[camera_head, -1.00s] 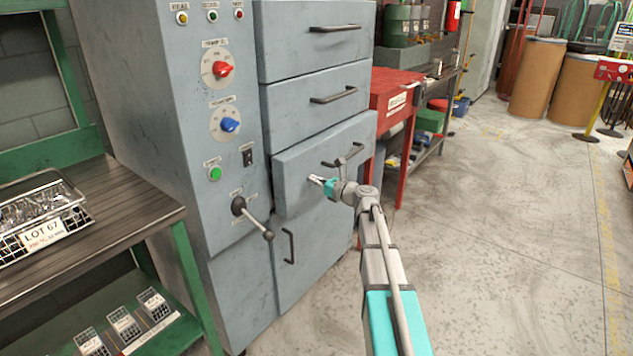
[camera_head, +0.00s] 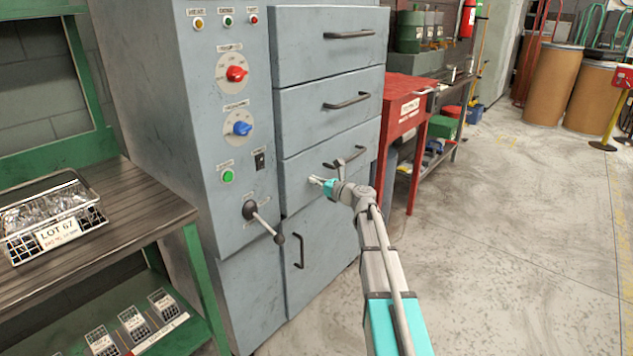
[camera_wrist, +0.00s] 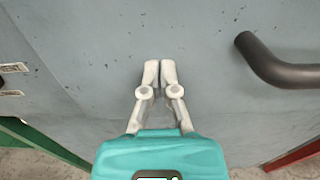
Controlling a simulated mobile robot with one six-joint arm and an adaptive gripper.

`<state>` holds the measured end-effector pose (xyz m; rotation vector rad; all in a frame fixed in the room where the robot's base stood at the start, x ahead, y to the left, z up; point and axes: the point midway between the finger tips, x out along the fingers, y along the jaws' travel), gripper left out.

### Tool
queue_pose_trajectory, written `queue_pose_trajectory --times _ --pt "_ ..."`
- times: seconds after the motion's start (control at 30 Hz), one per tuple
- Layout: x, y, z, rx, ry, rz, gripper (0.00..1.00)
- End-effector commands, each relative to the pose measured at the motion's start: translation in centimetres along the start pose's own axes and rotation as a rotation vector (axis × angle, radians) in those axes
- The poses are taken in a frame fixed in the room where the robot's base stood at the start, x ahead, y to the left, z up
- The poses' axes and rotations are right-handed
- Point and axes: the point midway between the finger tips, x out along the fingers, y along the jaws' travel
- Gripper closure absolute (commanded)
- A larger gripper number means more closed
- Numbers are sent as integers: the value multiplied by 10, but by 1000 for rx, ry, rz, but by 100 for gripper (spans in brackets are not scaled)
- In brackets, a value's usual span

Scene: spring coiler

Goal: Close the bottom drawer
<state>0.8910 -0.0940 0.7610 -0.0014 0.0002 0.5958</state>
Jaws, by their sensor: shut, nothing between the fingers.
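The bottom drawer (camera_head: 296,178) is the lowest of three grey drawers in the cabinet, above a door with an upright handle. Its front looks about level with the drawers above; I cannot tell whether a small gap is left. Its dark bar handle (camera_head: 345,158) is partly behind my arm and also shows at the right of the wrist view (camera_wrist: 275,65). My gripper (camera_head: 315,181) is shut and empty, its fingertips at the drawer front, left of the handle. In the wrist view the fingertips (camera_wrist: 159,65) point at the grey front; contact cannot be made out for sure.
A black ball-ended lever (camera_head: 265,222) sticks out from the control panel at left. The lower door's handle (camera_head: 299,252) stands below my gripper. A red stand (camera_head: 402,125) is right of the cabinet, a green-framed bench (camera_head: 120,205) at left. Open floor lies at right.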

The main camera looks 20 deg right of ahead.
Motion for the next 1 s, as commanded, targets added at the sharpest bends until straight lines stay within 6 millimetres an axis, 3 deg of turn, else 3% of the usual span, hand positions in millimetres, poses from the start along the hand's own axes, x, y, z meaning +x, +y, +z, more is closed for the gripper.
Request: queue_pose_trajectory --times 0.13,0.37,1.0 --pt "5 0 2 6 -7 7 100" --pt "-13 -1 2 4 -5 5 100" --pt "-115 -6 0 1 -2 -1 100"
